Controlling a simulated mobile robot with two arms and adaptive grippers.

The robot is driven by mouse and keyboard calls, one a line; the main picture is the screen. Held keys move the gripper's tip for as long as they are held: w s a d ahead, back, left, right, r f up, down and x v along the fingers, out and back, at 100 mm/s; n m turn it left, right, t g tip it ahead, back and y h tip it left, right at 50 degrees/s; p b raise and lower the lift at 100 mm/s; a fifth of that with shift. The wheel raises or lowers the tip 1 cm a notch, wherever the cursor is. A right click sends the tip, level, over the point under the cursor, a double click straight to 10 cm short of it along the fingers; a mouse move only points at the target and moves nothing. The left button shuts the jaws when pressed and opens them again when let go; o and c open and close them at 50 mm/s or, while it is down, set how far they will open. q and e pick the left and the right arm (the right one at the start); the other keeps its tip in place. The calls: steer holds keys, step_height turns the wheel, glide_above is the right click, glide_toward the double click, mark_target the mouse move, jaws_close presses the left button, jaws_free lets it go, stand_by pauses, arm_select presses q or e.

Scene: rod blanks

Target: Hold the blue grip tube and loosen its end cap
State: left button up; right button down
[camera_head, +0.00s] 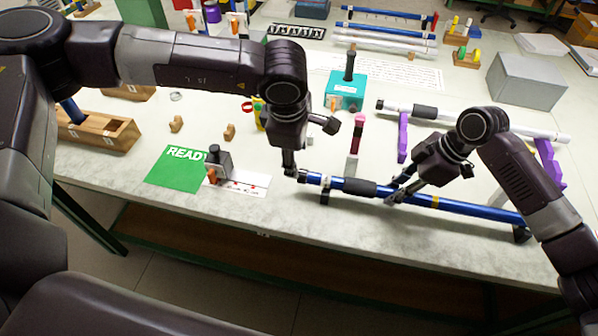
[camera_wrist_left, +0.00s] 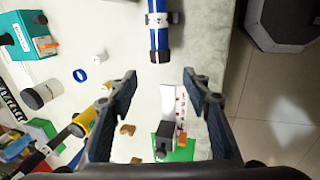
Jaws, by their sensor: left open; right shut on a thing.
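The blue grip tube (camera_head: 470,209) lies roughly level along the table's front edge, on low dark supports. It has a black grip sleeve (camera_head: 360,187) and a white band near its left end. Its dark end cap (camera_wrist_left: 160,56) faces my left gripper in the left wrist view. My left gripper (camera_wrist_left: 160,78) is open, with the cap just ahead of and between its fingertips, apart from them. In the head view my left gripper (camera_head: 290,173) is at the tube's left end. My right gripper (camera_head: 398,194) is shut on the tube, right of the sleeve; its fingertips are partly hidden.
A green READY mat (camera_head: 170,170) and a dark clamp-like block (camera_head: 218,160) on a white card lie to the left. A teal box (camera_head: 345,90) stands behind. Another tube (camera_head: 470,118) rests on purple stands. Small wooden blocks (camera_head: 176,124) lie on the table.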

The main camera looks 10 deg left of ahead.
mark_target(300, 169)
arm_select(q)
steer(key=x, duration=0.9)
steer(key=shift+w+f, duration=0.1)
steer(key=shift+f, duration=0.1)
steer(key=shift+c, duration=0.4)
steer(key=c, duration=1.1)
steer(key=shift+w+g, duration=0.15)
steer(key=shift+g, duration=0.15)
steer(key=shift+w+g, duration=0.15)
steer(key=shift+g, duration=1.05)
steer(key=shift+w+g, duration=0.1)
steer(key=shift+g, duration=0.8)
steer(key=shift+w+g, duration=0.15)
steer(key=shift+g, duration=0.75)
steer(key=shift+s+g, duration=0.1)
steer(key=shift+g, duration=0.4)
